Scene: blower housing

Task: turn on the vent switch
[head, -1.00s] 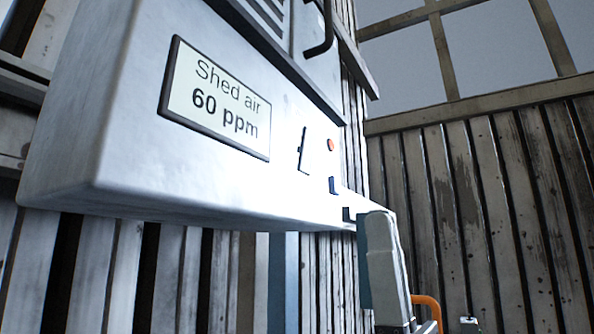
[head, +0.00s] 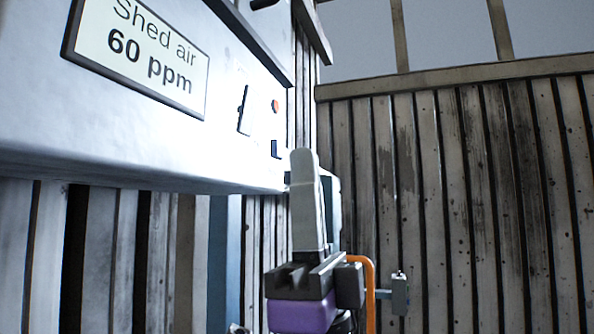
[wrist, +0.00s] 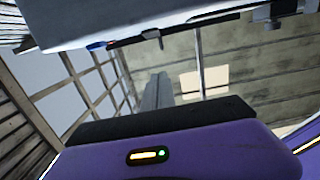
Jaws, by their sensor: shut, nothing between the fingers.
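The white blower housing (head: 120,145) fills the upper left of the head view. Its front carries a thin dark slotted fitting (head: 243,110) that looks like a switch, a round red spot (head: 275,106) and a small dark L-shaped piece (head: 275,150) below it. Which of these is the vent switch, and its position, I cannot tell for sure. My gripper (head: 304,160) is shut and empty, pointing up beside the housing's lower right corner, with its tip a little below and right of the L-shaped piece. In the wrist view its fingers (wrist: 157,90) show below the housing's edge (wrist: 150,20).
A display (head: 140,55) on the housing reads "Shed air 60 ppm". A plank wall (head: 440,200) with window panes above stands to the right. A small grey box (head: 399,294) shows right of my gripper. The space right of the housing looks open.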

